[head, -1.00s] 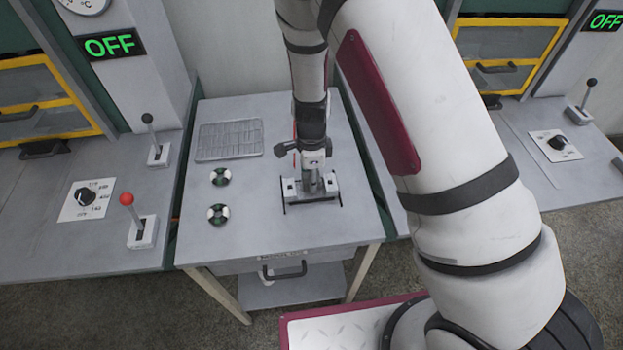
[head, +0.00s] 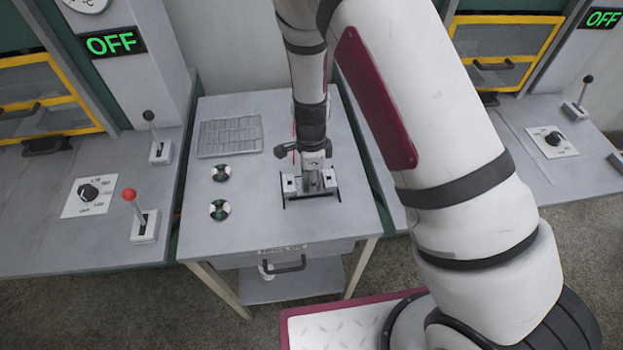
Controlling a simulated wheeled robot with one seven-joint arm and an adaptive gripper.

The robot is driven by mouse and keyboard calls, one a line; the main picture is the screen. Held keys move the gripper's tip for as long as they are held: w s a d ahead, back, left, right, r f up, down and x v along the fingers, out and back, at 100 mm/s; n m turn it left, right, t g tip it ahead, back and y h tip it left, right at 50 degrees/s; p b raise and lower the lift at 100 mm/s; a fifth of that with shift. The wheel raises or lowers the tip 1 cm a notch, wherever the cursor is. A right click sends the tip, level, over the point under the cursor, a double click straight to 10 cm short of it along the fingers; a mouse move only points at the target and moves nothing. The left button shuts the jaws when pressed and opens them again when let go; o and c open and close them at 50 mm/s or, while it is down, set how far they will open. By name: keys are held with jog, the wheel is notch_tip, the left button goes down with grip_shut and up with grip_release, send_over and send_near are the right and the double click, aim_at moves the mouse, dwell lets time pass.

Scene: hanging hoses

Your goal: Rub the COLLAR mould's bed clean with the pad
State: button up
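My gripper (head: 314,180) points down over a small pale metal block (head: 290,187) on the middle table. The block sits within a black corner-marked outline and has raised parts on both sides of my fingers. I cannot tell whether it is the COLLAR mould, as no name shows on it. The fingertips are hidden or too small to tell whether they are open or shut. No pad can be made out, and the bed is hidden beneath my gripper.
Side benches carry a red-knobbed lever (head: 129,195), dials and OFF displays (head: 111,43).

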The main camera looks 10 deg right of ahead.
jog(key=shift+w+b, duration=0.35)
jog(key=shift+w, duration=0.5)
jog(key=shift+a, duration=0.5)
jog(key=shift+s, duration=0.1)
jog(key=shift+s, duration=0.1)
jog(key=shift+s+d+p, duration=0.25)
jog(key=shift+s+p, duration=0.25)
jog(key=shift+s, duration=0.1)
jog(key=shift+r+p, duration=1.25)
jog(key=shift+r, duration=2.75)
